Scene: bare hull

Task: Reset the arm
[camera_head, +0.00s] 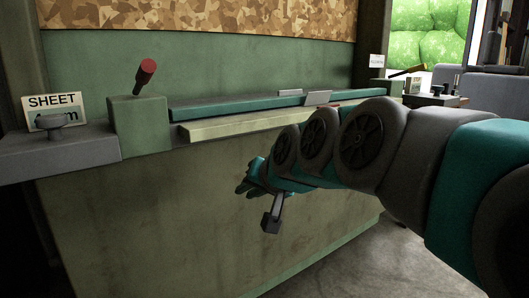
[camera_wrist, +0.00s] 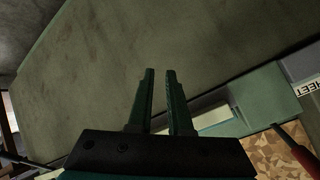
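My arm reaches in from the right of the head view, in front of a green-grey machine (camera_head: 200,225). My gripper (camera_head: 246,184) is at its far end, in front of the machine's front panel. In the wrist view my gripper (camera_wrist: 160,72) shows two dark green fingers standing apart, with a narrow empty gap between them. It holds nothing. The head view is too small to tell the finger gap. I cannot tell from these views whether any part of the arm touches the machine.
A lever with a red knob (camera_head: 147,66) stands on the machine's left block. A "SHEET" sign (camera_head: 54,108) is beside it on a grey ledge (camera_head: 60,148). Long bars (camera_head: 230,107) run along the top. Open floor (camera_head: 370,265) lies at lower right.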

